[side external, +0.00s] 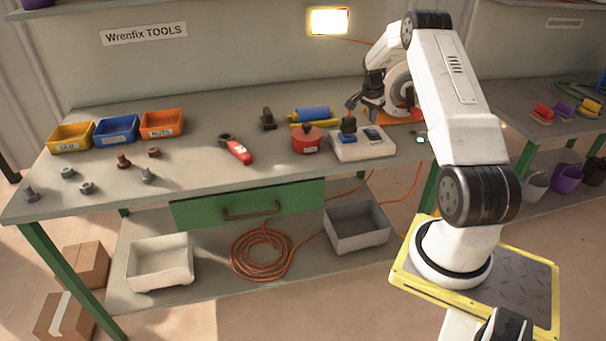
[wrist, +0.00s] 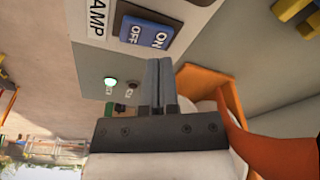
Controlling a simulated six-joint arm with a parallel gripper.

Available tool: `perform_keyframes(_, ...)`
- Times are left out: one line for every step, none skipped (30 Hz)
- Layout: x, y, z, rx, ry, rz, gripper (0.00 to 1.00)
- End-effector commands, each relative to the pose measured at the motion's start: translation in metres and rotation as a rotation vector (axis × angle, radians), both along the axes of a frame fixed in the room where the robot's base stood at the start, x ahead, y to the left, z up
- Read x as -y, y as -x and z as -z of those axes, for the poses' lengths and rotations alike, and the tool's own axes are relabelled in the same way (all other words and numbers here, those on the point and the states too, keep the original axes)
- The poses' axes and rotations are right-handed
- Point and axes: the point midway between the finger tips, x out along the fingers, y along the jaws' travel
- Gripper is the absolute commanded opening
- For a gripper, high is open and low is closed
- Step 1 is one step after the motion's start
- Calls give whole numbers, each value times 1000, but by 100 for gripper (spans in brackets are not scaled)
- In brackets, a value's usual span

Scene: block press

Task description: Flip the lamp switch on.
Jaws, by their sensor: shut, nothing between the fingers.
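The lamp switch (wrist: 144,36) is a blue rocker marked ON and OFF on a light plate in the wrist view, with part of a LAMP label (wrist: 97,18) beside it. In the side view the pale switch box (side external: 350,153) stands on the bench, with blue parts on top. My gripper (wrist: 157,66) is shut and empty; its fingertips show just below the rocker in the picture. I cannot tell whether they touch it, or which half is pressed. The lamp (side external: 328,21) on the wall glows bright. A small green light (wrist: 110,83) is lit.
A red canister (side external: 307,143) stands left of the box, with a blue-and-yellow item (side external: 310,116) behind it. A red-handled tool (side external: 238,150) and coloured bins (side external: 117,130) lie further left. An orange-based machine (side external: 397,118) is close behind my gripper.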

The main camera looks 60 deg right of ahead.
Motion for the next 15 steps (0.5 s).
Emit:
perform_keyframes(0, 0, -3, 1, 1, 0, 0)
perform_keyframes(0, 0, -5, 1, 1, 0, 0)
perform_keyframes(0, 0, -7, 1, 0, 0, 0)
perform_keyframes(0, 0, -9, 1, 0, 0, 0)
perform_keyframes(0, 0, -10, 0, 0, 0, 0)
perform_keyframes(0, 0, -13, 0, 0, 0, 0)
perform_keyframes(0, 0, -14, 0, 0, 0, 0)
perform_keyframes(0, 0, -16, 0, 0, 0, 0)
perform_keyframes(0, 0, -19, 1, 0, 0, 0)
perform_keyframes(0, 0, -20, 1, 0, 0, 0)
perform_keyframes(0, 0, -22, 1, 0, 0, 0)
perform_keyframes(0, 0, -24, 1, 0, 0, 0)
perform_keyframes(0, 0, -26, 1, 0, 0, 0)
perform_keyframes(0, 0, -27, 1, 0, 0, 0)
perform_keyframes(0, 0, -29, 0, 0, 0, 0)
